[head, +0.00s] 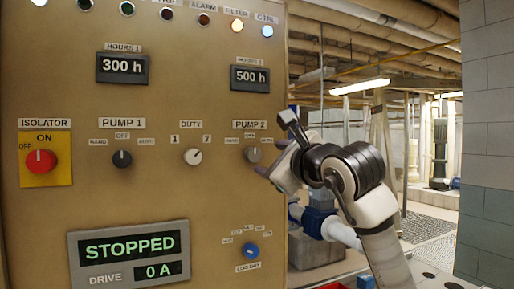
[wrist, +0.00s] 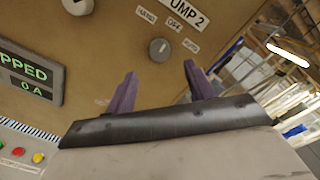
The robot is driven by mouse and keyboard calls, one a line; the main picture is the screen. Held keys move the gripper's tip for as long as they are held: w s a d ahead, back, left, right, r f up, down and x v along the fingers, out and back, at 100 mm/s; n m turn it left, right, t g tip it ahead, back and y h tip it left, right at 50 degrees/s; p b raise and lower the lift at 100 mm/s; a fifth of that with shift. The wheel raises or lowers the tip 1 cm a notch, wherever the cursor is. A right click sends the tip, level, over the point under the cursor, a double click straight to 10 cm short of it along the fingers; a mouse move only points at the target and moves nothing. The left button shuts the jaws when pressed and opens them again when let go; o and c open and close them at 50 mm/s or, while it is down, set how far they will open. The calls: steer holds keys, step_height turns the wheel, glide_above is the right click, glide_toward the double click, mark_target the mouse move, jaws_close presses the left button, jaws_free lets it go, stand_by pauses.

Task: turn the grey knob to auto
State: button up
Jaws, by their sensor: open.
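The grey knob (head: 252,154) is on the panel under the PUMP 2 label, with HAND, OFF and AUTO marks around it. In the wrist view the knob (wrist: 159,48) sits beyond the fingertips, roughly between them. Its pointer is too small to read surely. My gripper (head: 276,146) is just right of the knob in the head view, at the panel's right edge. In the wrist view my gripper (wrist: 164,82) has its two purple fingers spread wide, with nothing between them. The fingers appear apart from the knob.
Left of the grey knob are the DUTY knob (head: 193,156), the black PUMP 1 knob (head: 122,158) and the red isolator (head: 40,161). A blue knob (head: 250,250) is below. A STOPPED display (head: 128,248) is lower left. Pipes and a tiled wall (head: 488,140) stand right.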

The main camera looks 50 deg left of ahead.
mark_target(255, 156)
steer(key=p+x, duration=0.2)
steer(key=x, duration=0.4)
steer(key=shift+a+r, duration=0.15)
steer(key=shift+w+a+p, duration=0.15)
steer(key=shift+a+p, duration=0.15)
steer(key=shift+a, duration=0.25)
steer(key=c, duration=1)
